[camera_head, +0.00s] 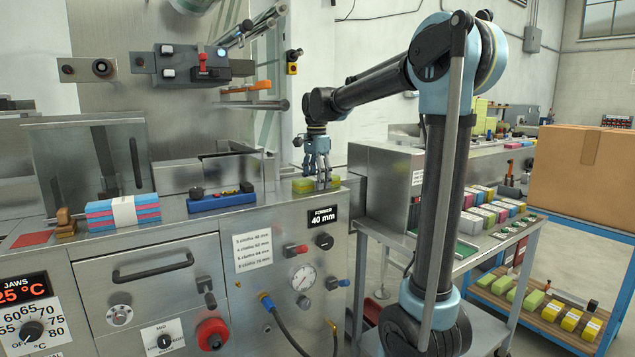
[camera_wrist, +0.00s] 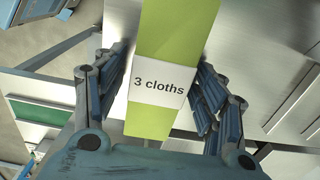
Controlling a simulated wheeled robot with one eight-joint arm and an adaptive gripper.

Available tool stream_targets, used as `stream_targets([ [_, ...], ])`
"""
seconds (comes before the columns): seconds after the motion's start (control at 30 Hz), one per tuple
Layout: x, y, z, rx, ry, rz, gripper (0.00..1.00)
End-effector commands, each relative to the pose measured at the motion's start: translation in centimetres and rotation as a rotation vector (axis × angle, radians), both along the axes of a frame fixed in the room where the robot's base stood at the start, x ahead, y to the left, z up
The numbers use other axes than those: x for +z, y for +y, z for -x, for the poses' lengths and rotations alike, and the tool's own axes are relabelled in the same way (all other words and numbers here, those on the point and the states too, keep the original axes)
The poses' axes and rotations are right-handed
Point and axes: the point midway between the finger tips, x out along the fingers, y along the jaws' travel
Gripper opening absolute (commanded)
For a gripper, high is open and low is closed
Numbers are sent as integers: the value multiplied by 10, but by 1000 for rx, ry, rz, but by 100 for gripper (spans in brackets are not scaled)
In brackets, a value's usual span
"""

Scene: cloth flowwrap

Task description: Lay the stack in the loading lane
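A flat lime-green cloth stack (camera_head: 303,186) lies on the steel machine top (camera_head: 270,199), near its right end. In the wrist view the green stack (camera_wrist: 178,28) carries a white band (camera_wrist: 158,88) reading "3 cloths". My gripper (camera_head: 316,172) points down over the stack. In the wrist view my gripper (camera_wrist: 163,62) has its fingers spread, one along each long side of the stack. Slivers of the surface show beside the stack, so the fingers do not look closed on it. Fingertip contact is unclear. No part is clearly marked as the loading lane.
A pink-and-blue banded stack (camera_head: 124,212) lies at the left on the machine top, beside a wooden block (camera_head: 65,223). A blue tool holder (camera_head: 220,201) lies between the two stacks. At right are a side table with several coloured packs (camera_head: 487,213) and a cardboard box (camera_head: 582,180).

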Motion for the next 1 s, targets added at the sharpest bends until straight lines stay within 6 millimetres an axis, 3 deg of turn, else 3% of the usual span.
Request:
stream_targets([
  [0.27,0,0,0,0,0,0,66],
  [0.43,10,0,0,0,0,0,66],
  [1.0,115,-6,0,1,0,0,66],
])
